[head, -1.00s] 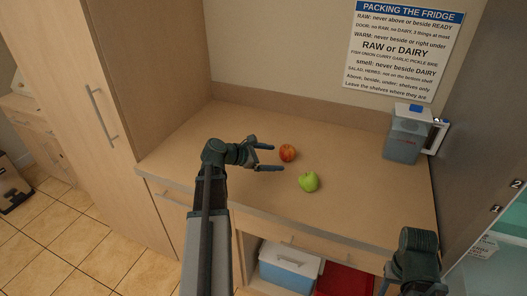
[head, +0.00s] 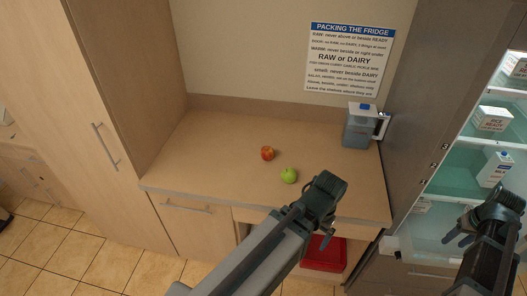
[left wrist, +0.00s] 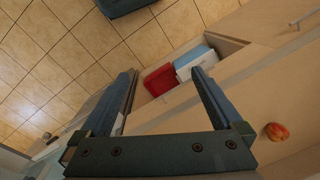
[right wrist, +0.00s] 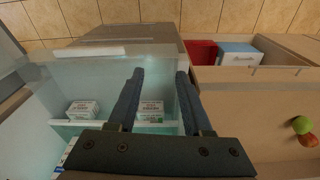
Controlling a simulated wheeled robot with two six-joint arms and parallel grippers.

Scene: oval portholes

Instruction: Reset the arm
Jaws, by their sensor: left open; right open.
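My left gripper is open and empty; its spread fingers show in the left wrist view (left wrist: 165,73). In the head view its arm reaches in front of the counter's front edge and its fingers are mostly hidden behind the wrist. My right gripper (head: 458,236) is open and empty in front of the fridge; its fingers also show in the right wrist view (right wrist: 160,74). Both grippers are apart from the red apple (head: 267,153) and the green apple (head: 289,175), which lie on the counter (head: 215,155).
The open fridge (head: 455,178) holds cartons (head: 491,119) on shelves at the right. A jug (head: 360,128) stands at the counter's back right. A red bin (head: 322,254) and a blue-and-white cooler (left wrist: 192,62) sit below the counter. The counter's left side is clear.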

